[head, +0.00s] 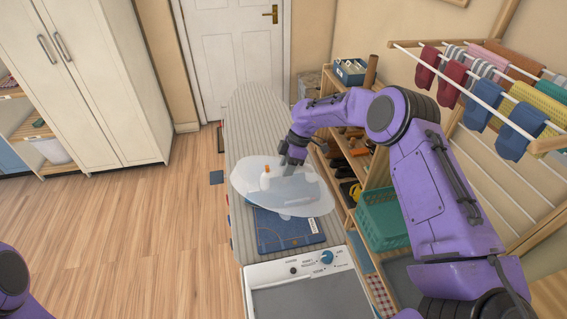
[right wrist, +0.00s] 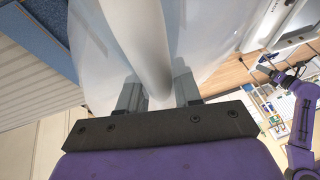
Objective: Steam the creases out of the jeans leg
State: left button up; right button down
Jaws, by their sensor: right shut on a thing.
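The jeans leg (head: 285,230), flat blue denim, lies across the near part of the striped ironing board (head: 250,110). It also shows at the upper left of the right wrist view (right wrist: 42,22). My right gripper (head: 290,160) is over the board, just beyond the jeans. It is shut on a white steamer (head: 265,178), whose pale handle runs between the fingers in the right wrist view (right wrist: 148,45). A pale, translucent cloud (head: 310,195) surrounds the steamer and covers the jeans' far edge. My left gripper (right wrist: 268,68) is small and unclear in the right wrist view.
A white machine with a dial (head: 327,257) stands at the board's near end. A wooden shelf with a green basket (head: 383,218) and a drying rack with socks (head: 522,130) are at right. A white wardrobe (head: 85,75) is at left; the wooden floor (head: 140,230) is open.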

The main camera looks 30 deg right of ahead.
jog(key=shift+s, duration=0.25)
jog(key=shift+s+a+r+p, duration=0.1)
jog(key=shift+s+a+p, duration=0.1)
jog(key=shift+s+p, duration=0.25)
jog(key=shift+s+a+r+p, duration=0.15)
jog(key=shift+s+p, duration=0.2)
jog(key=shift+s, duration=0.2)
jog(key=shift+s+a+f+p, duration=0.1)
jog(key=shift+s+f+p, duration=0.2)
jog(key=shift+s, duration=0.4)
jog(key=s+a+p, duration=0.2)
jog(key=s+p, duration=0.3)
jog(key=s, duration=0.5)
jog(key=shift+a, duration=0.35)
jog(key=shift+s+r, duration=0.1)
